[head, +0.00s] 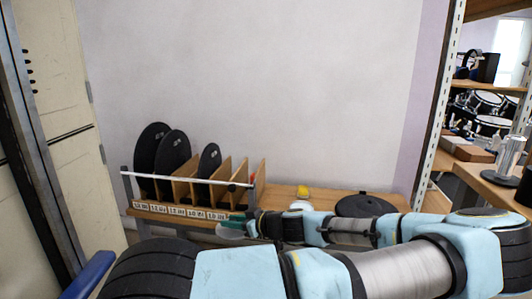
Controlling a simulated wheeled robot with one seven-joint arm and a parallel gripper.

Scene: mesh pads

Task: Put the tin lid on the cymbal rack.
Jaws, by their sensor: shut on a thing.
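The cymbal rack (180,213) is a wooden stand with upright dividers, a pale front rail and a row of labels, at the left on a wooden bench. Black round discs stand upright in its left and middle slots; slots toward its right end look empty. My gripper (247,224) is at the rack's front right corner, mostly hidden by my own arm. It is shut on a small, thin, pale greenish piece (231,228), which seems to be the tin lid, low in front of the rack. Its full outline is hidden.
A black round pad (365,206) lies flat on the bench to the right. A yellow-topped white item (301,195) stands between it and the rack. Metal shelving (443,110) rises at the right. The wall behind is bare.

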